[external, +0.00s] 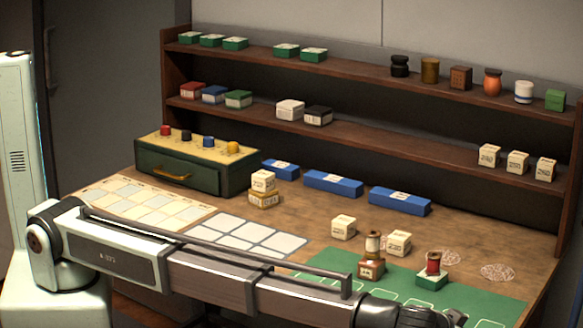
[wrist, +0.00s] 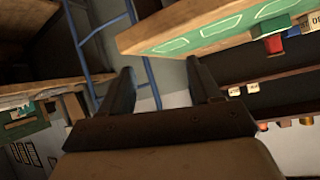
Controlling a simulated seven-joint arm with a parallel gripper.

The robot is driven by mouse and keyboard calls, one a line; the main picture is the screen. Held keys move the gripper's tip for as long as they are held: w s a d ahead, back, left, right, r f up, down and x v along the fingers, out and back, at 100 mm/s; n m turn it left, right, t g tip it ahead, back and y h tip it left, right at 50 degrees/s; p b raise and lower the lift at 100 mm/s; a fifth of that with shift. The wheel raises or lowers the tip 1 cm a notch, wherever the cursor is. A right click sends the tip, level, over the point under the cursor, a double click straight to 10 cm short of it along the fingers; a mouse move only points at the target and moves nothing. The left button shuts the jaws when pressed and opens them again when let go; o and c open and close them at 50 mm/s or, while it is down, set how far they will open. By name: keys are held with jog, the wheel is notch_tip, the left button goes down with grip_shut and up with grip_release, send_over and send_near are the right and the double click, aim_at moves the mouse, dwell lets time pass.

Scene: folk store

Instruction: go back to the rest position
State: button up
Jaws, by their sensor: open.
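My gripper (wrist: 160,78) shows in the wrist view with its two dark fingers apart and nothing between them. It points past the front edge of the table (wrist: 135,38), which is tilted in that view. In the external view my arm stretches across the foreground to the lower right, and the gripper itself is out of that frame. The green mat (external: 330,262) lies on the table at the front right; it also shows in the wrist view (wrist: 185,42).
On the table are a red spool on a green box (external: 433,277), a spool on a brown box (external: 371,267), cream blocks (external: 344,227), blue boxes (external: 333,183) and a drawer cabinet (external: 195,165). Shelves (external: 400,146) stand behind. A blue metal frame (wrist: 75,40) shows in the wrist view.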

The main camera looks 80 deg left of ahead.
jog(key=s+a+f+m+g, duration=0.1)
jog(key=s+a+f+m, duration=0.15)
jog(key=a+f, duration=0.55)
jog(key=s+a+f+m+g, duration=0.1)
jog(key=s+a+f+m, duration=0.15)
jog(key=f, duration=0.85)
jog(key=s+a+f+g, duration=0.3)
jog(key=s+a+f, duration=0.4)
jog(key=a+f, duration=0.25)
jog(key=s+a+f+g, duration=0.2)
jog(key=s+a+f, duration=0.5)
jog(key=a+f, duration=0.25)
jog(key=s+a+f+g+h, duration=0.1)
jog(key=s+a+f+g, duration=0.1)
jog(key=s+a+f, duration=0.3)
jog(key=s+a+g, duration=0.1)
jog(key=s+a, duration=0.2)
jog(key=s, duration=0.3)
jog(key=s+a+f+g+h, duration=0.1)
jog(key=s+a+f+g, duration=0.15)
jog(key=s, duration=0.35)
jog(key=s+a+f+g+h, duration=0.1)
jog(key=s+a+h, duration=0.1)
jog(key=s, duration=0.9)
jog(key=s+a+f+g+h, duration=0.1)
jog(key=s+a+f+g, duration=0.1)
jog(key=s, duration=0.9)
jog(key=shift+s+a+h, duration=0.2)
jog(key=shift+a+h, duration=0.2)
